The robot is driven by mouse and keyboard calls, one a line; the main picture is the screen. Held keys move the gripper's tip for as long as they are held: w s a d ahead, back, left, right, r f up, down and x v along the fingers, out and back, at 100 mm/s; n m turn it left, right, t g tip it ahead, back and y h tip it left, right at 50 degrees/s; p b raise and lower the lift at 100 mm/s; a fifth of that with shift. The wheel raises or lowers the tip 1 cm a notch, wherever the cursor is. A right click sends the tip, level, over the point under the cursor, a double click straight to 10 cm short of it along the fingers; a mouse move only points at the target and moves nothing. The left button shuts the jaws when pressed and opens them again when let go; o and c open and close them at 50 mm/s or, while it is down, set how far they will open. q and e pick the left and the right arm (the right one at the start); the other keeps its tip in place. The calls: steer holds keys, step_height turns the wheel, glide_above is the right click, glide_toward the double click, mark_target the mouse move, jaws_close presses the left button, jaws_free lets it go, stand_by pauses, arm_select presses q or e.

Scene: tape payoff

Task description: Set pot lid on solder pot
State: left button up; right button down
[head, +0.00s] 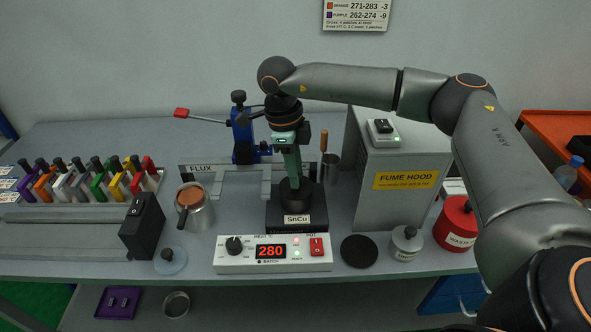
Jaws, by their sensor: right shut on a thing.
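The solder pot (297,220) is a black block labelled SnCu in the middle of the bench, behind the controller. My right gripper (293,178) points straight down over it, with its arm reaching in from the right. It is shut on the dark knob of what looks like the pot lid (296,194), a black round piece at the pot's top. Black on black, I cannot tell whether the lid touches the pot or hovers just above it. The pot's mouth is hidden. My left gripper is not in view.
A controller (225,262) reading 280 stands in front. A flat black disc (360,251) lies to its right, near the fume hood box (390,205). The flux cup (196,216), a blue stand (241,138) and a tool cup (331,168) stand around the pot.

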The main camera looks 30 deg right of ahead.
steer(key=shift+f, duration=0.3)
stand_by(0.5)
steer(key=c, duration=0.5)
jaws_free()
steer(key=shift+c, duration=0.2)
steer(key=shift+o, duration=0.2)
steer(key=o, duration=0.5)
steer(key=shift+r, duration=0.1)
steer(key=shift+r+p, duration=2.45)
steer(key=shift+r, duration=1)
steer(key=shift+s+f, duration=0.1)
